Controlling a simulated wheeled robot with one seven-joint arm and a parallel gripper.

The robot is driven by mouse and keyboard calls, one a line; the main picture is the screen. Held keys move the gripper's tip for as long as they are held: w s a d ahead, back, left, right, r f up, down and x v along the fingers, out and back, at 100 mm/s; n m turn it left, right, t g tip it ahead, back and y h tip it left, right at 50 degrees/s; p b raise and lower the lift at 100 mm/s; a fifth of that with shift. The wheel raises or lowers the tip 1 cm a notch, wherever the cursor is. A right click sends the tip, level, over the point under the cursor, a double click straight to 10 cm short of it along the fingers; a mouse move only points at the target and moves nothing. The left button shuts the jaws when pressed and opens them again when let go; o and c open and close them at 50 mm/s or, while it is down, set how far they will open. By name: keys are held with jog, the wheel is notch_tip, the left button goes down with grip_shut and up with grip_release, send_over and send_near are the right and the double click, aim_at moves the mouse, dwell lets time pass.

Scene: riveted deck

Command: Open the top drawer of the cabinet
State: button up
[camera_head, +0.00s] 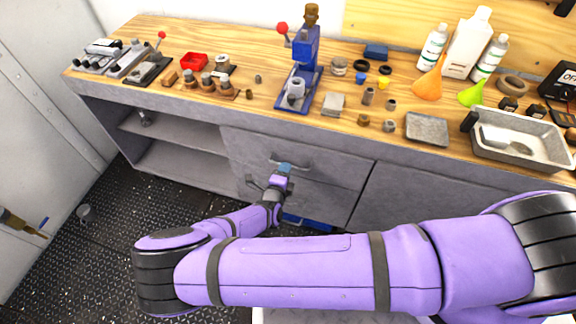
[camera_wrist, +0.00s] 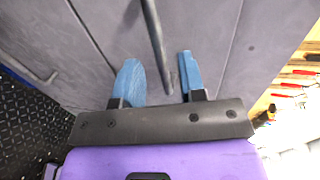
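The grey cabinet (camera_head: 400,210) stands under the wooden worktop. Its top drawer (camera_head: 335,168) looks shut, with its front flush, and has a bar handle (camera_head: 302,166). My gripper (camera_head: 285,168) is at this handle, and its blue fingertips hide part of the bar. In the wrist view my gripper (camera_wrist: 158,60) is open, with a blue finger on either side of the dark handle bar (camera_wrist: 155,38). Gaps show between the bar and both fingers. A lower handle (camera_wrist: 35,72) shows at the left of the wrist view.
The worktop (camera_head: 240,108) above carries a blue press (camera_head: 303,60), bottles, funnels, a metal tray (camera_head: 525,138) and small parts. Open shelves (camera_head: 180,150) are left of the drawers. Something blue (camera_head: 308,222) lies low under my arm. The dark riveted floor (camera_head: 120,235) at left is mostly clear.

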jog(key=shift+x, duration=1.85)
jog(key=shift+c, duration=0.4)
grip_shut()
